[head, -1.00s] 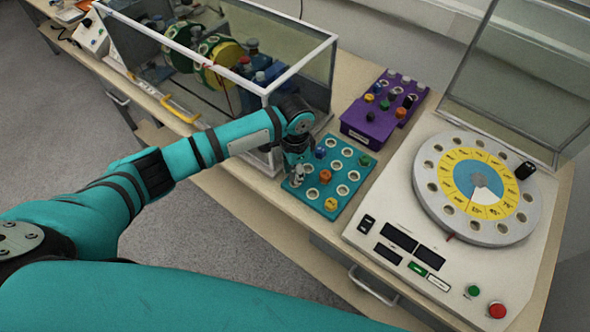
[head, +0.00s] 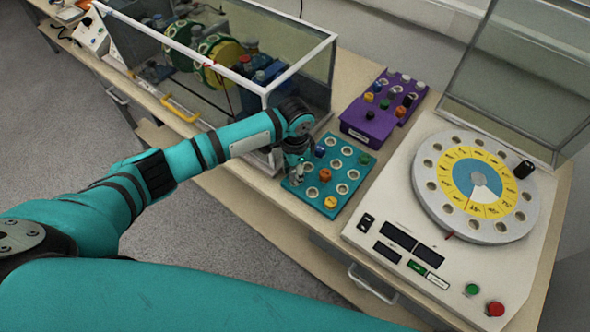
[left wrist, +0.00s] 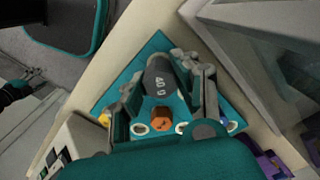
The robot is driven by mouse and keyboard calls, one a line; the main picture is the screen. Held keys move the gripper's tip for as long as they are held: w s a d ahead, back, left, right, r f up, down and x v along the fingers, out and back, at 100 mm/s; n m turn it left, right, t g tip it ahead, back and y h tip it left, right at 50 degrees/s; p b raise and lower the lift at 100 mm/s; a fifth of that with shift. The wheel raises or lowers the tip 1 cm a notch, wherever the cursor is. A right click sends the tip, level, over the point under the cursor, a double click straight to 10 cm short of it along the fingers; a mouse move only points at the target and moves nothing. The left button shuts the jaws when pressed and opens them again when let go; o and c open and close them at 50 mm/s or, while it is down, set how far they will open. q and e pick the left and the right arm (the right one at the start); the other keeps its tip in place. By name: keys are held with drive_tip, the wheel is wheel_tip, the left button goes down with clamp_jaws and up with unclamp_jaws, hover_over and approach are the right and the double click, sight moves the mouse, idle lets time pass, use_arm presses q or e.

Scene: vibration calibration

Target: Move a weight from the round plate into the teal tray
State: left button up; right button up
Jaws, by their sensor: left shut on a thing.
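The teal tray (head: 313,205) lies on the bench with rows of white-rimmed holes. Several small weights stand in it: orange (head: 325,175), blue (head: 320,151), green (head: 365,159) and yellow (head: 331,202). My left gripper (head: 297,176) is over the tray's left corner, pointing down. In the left wrist view, its fingers are shut on a dark grey weight (left wrist: 160,78) with pale markings. I cannot tell whether that weight is seated in a hole. The round plate (head: 421,186) on the cream machine carries one black weight (head: 524,170) at its rim. My right gripper is not in view.
A purple rack (head: 367,127) with several weights stands behind the tray. A glass tank (head: 300,75) is close on the left of my gripper. The cream machine (head: 365,245) has a raised clear lid (head: 520,85). The bench's front edge runs just before the tray.

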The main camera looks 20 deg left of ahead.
use_arm(q)
drive_tip(key=shift+f+b, duration=0.35)
drive_tip(key=shift+f, duration=0.45)
drive_tip(key=o, duration=1.1)
drive_tip(key=shift+r, duration=0.2)
wheel_tip(320, 180, up, 12)
drive_tip(key=shift+f, duration=0.15)
